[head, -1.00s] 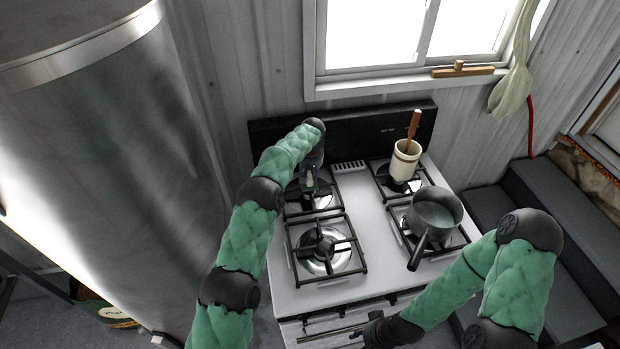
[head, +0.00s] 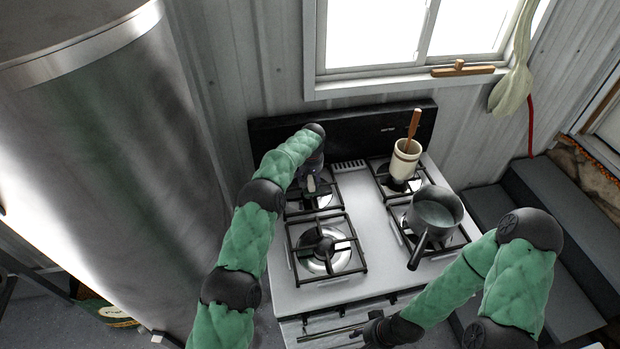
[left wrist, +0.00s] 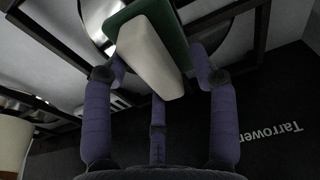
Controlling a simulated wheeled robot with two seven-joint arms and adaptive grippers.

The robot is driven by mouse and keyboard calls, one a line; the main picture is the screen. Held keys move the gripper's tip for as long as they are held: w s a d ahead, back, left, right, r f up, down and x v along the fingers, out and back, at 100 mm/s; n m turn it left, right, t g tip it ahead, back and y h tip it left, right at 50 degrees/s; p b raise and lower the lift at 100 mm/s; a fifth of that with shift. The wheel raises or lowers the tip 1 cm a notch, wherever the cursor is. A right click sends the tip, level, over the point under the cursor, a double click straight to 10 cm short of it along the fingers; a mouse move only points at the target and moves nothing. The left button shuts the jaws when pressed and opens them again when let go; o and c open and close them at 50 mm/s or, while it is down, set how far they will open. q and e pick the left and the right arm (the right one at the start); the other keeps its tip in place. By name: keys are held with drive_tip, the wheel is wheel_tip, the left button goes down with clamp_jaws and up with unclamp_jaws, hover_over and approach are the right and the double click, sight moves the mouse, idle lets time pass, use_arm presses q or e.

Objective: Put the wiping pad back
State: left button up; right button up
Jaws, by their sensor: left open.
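The wiping pad (left wrist: 150,55) shows in the left wrist view as a pale block with a dark green layer, tilted over the rear left burner area. My left gripper (left wrist: 160,68) is open, with its purple fingers on either side of the pad's near end; I cannot tell whether they touch it. In the head view my left gripper (head: 311,180) is over the rear left burner and its wrist mostly hides the pad. My right gripper (head: 372,330) is low at the stove's front edge, by the oven handle; its fingers are too small to read.
The white stove (head: 375,230) carries black grates. A grey saucepan (head: 434,215) stands on the front right burner, and a cream crock (head: 404,165) with a wooden-handled tool at the rear right. The black backsplash (head: 360,128) rises close behind my left gripper. The front left burner (head: 325,250) is clear.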

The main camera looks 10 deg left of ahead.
sight(311, 181)
use_arm(q)
drive_tip(key=shift+r, duration=0.2)
wheel_tip(311, 181, up, 12)
drive_tip(key=s, duration=0.1)
drive_tip(key=shift+s+d, duration=0.35)
drive_tip(key=shift+d, duration=0.05)
